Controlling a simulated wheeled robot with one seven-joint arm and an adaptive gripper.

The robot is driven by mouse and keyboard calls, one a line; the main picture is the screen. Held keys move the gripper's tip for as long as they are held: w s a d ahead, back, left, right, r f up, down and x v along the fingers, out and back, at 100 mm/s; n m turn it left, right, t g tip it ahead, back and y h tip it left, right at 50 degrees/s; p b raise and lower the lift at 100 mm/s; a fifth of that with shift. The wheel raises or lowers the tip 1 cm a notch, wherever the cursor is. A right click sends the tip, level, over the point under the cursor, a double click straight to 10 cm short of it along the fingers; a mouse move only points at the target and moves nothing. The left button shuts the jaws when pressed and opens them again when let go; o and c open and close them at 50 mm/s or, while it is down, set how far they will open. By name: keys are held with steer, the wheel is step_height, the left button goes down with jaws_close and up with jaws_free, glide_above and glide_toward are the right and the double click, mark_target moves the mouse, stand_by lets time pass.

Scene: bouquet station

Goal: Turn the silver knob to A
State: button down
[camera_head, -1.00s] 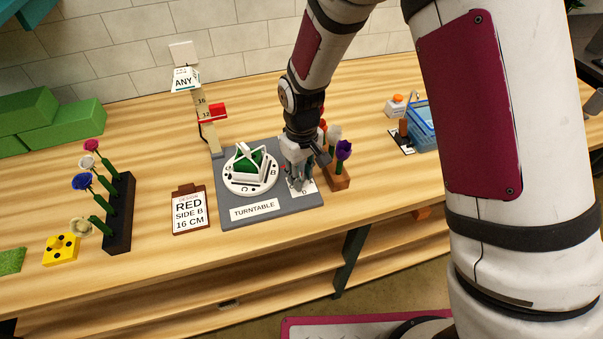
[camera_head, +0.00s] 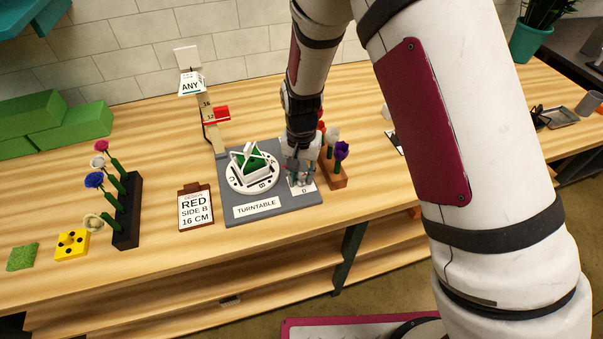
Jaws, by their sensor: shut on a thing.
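The turntable base (camera_head: 232,196) is a grey board with a "TURNTABLE" label on the counter. On it sits a white lettered disc (camera_head: 236,183) that carries a white frame and green foam (camera_head: 250,165); a B shows near its front. My gripper (camera_head: 299,174) points down at the right part of the board, shut on the silver knob. The knob is mostly hidden by the fingers. A white dial plate (camera_head: 304,190) shows under them, with what looks like a D at its front. The knob's pointer cannot be made out.
A wooden block with flowers (camera_head: 333,178) stands close to the right of my gripper. A height post (camera_head: 214,137) with a red marker rises behind the turntable. A card (camera_head: 196,208) reads "RED, SIDE B, 16 CM". A dark flower rack (camera_head: 128,212) stands at left.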

mark_target(301, 176)
steer(key=shift+m, duration=1.1)
steer(key=c, duration=1.3)
jaws_free()
steer(key=shift+r, duration=0.1)
step_height(301, 176, up, 12)
